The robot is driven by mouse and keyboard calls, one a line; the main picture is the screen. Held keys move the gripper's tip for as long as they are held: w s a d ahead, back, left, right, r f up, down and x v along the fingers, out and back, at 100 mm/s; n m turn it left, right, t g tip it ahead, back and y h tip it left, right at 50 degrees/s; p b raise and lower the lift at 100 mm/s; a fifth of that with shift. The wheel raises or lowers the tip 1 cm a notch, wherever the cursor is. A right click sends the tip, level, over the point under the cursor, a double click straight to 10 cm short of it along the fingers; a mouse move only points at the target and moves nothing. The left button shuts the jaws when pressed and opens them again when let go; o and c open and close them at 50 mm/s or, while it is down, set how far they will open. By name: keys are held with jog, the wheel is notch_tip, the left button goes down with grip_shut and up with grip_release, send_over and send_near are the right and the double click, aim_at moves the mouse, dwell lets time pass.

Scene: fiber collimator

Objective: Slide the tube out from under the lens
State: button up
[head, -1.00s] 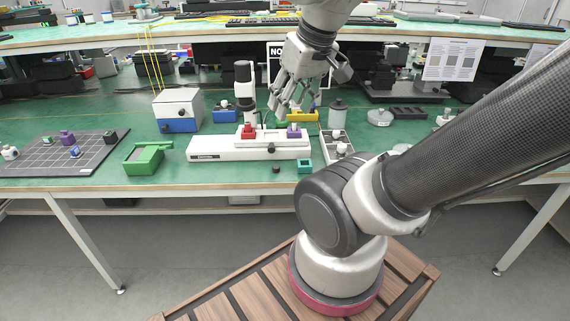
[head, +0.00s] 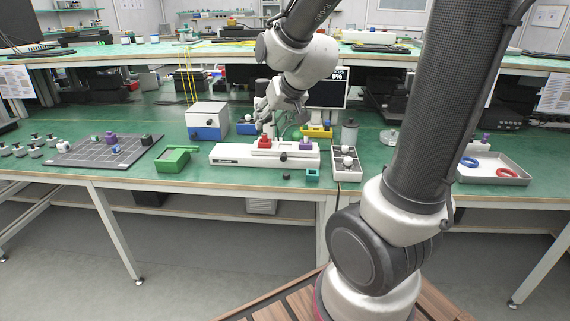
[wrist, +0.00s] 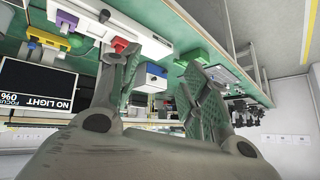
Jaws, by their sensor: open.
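The long white bench (head: 235,157) stands near the table's front edge. On it sit a red block (head: 264,142) and, further right, a purple block (head: 306,145). Both blocks also show in the wrist view, red (wrist: 120,45) and purple (wrist: 67,19). I cannot tell which part is the tube or the lens. My gripper (head: 272,122) is above and behind the red block. In the wrist view its fingers (wrist: 158,75) are spread apart and empty, with the red block by the left fingertip. Contact cannot be told. The arm hides part of what stands behind the bench.
A blue-and-white box (head: 207,121) and a green holder (head: 174,159) stand left of the bench. A compartment tray (head: 347,175) and teal block (head: 312,174) are at its right end. A monitor (wrist: 38,88) reads NO LIGHT, FOCUS 0%.

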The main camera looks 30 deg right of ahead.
jog(key=w+f+m+t+h, duration=0.1)
jog(key=w+f+t, duration=0.1)
jog(key=w+f, duration=0.55)
jog(key=m+t+h, duration=0.2)
jog(key=t+h, duration=0.3)
jog(key=h, duration=0.5)
send_near(283, 159)
jog(key=shift+w+d, duration=0.4)
jog(key=shift+w, duration=0.15)
jog(key=x, duration=0.7)
jog(key=shift+w+d, duration=0.25)
grip_shut()
